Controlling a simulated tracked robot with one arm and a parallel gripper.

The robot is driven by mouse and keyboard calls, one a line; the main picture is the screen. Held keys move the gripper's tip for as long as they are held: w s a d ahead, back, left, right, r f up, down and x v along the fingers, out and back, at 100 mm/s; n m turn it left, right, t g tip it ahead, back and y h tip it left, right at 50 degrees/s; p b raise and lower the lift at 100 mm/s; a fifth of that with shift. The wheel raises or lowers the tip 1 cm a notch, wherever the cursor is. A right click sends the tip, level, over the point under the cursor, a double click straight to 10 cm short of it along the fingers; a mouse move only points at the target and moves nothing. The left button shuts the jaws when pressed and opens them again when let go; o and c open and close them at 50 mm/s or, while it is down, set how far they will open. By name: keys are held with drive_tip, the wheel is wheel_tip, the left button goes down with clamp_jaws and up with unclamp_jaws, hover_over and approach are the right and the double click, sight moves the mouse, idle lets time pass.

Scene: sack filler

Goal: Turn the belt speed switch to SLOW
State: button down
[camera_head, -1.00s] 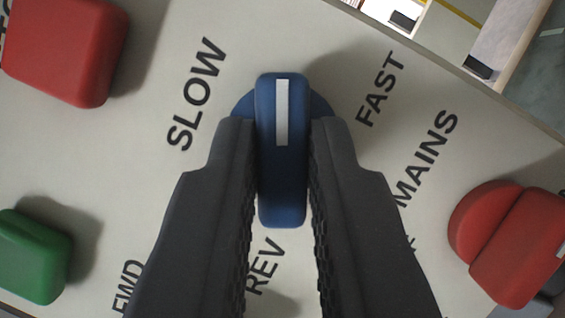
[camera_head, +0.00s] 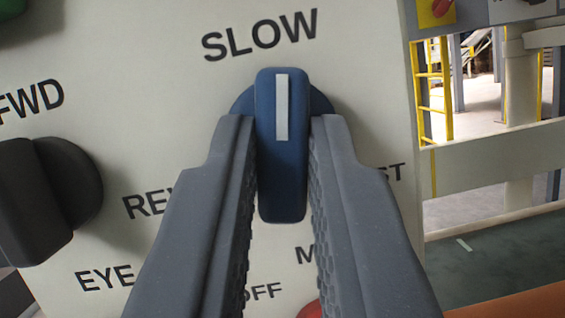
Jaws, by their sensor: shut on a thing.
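The belt speed switch is a blue knob (camera_head: 280,185) with a white pointer line, in the middle of the view on a pale panel (camera_head: 150,95). Its pointer points up at the word SLOW (camera_head: 260,36), which stands just above it. The word FAST is at the right, partly hidden behind a finger. My gripper (camera_head: 282,130) is shut on the blue knob, one dark finger on each side. The fingers also hide part of the REV lettering.
A black knob (camera_head: 40,195) sticks out at the left, near FWD and REV. A green button (camera_head: 12,8) is cut off at the top left, and a red part (camera_head: 311,310) shows at the bottom. The panel ends at the right; beyond it is the hall with a yellow ladder (camera_head: 431,95).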

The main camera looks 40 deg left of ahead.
drive_tip(key=shift+w+d+f+n+g+y+p, duration=0.1)
drive_tip(key=shift+f+n+g+y+p, duration=0.2)
drive_tip(key=shift+n, duration=0.5)
drive_tip(key=shift+w+d+f+n+g+y+p, duration=0.1)
drive_tip(key=shift+n+y, duration=0.3)
drive_tip(key=shift+n, duration=0.4)
drive_tip(key=shift+s+n, duration=0.1)
drive_tip(key=shift+n, duration=0.2)
drive_tip(key=c, duration=1.4)
unclamp_jaws()
drive_tip(key=shift+c, duration=0.2)
drive_tip(key=shift+r, duration=0.2)
drive_tip(key=p+v, duration=0.2)
drive_tip(key=v, duration=1.1)
drive_tip(key=shift+d+f, duration=0.25)
drive_tip(key=shift+f, duration=0.05)
drive_tip(key=shift+s+r, duration=0.1)
drive_tip(key=shift+r, duration=0.05)
